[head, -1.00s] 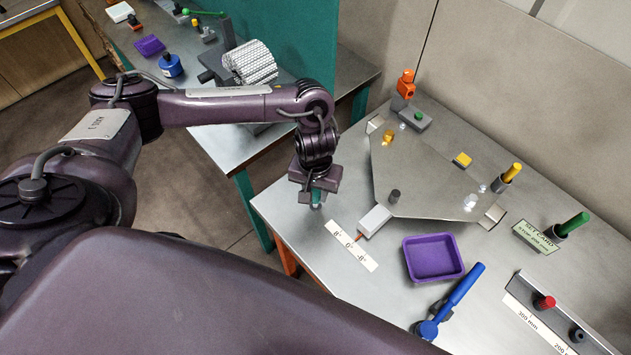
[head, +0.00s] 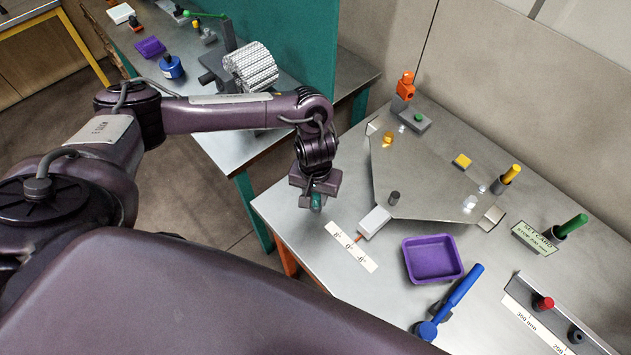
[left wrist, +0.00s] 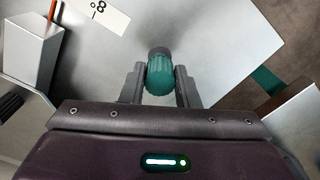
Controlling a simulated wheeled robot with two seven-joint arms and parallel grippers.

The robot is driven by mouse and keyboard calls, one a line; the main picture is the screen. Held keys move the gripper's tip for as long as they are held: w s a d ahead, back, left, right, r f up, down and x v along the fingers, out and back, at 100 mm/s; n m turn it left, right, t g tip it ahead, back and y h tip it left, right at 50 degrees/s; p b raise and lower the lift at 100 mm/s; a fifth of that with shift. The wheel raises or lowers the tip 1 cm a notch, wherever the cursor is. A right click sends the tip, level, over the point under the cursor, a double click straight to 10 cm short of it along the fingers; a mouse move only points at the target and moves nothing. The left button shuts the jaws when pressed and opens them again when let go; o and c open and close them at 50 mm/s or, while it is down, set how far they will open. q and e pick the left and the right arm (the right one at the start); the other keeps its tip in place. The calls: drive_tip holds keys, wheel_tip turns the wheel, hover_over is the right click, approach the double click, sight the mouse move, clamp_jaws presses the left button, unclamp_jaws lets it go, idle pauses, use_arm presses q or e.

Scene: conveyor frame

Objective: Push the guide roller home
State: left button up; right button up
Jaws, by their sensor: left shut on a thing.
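My left gripper (head: 315,200) is over the left corner of the near bench. It is shut on a teal ribbed piece (left wrist: 160,78) with a dark grey end, gripped between both fingers in the left wrist view. Whether this piece touches the bench I cannot tell. A dark grey ribbed cylinder (head: 393,197) stands at the near corner of the grey metal plate (head: 420,180), right of the gripper. I cannot tell which piece is the guide roller. A white block (head: 375,221) with a red pointer sits beside the degree scale (head: 351,246). My right gripper does not show.
A purple tray (head: 433,276) and a blue-handled lever (head: 458,295) stand at the front. Yellow (head: 511,174) and green (head: 572,225) handles stand to the right. An orange part (head: 405,86) stands at the back. The bench left of the plate is mostly clear.

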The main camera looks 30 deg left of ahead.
use_arm(q)
drive_tip(key=shift+f+b, duration=0.35)
drive_tip(key=shift+f, duration=1)
drive_tip(key=o, duration=1)
wheel_tip(320, 180, up, 8)
drive_tip(key=shift+f+p, duration=0.1)
drive_tip(key=shift+p, duration=0.45)
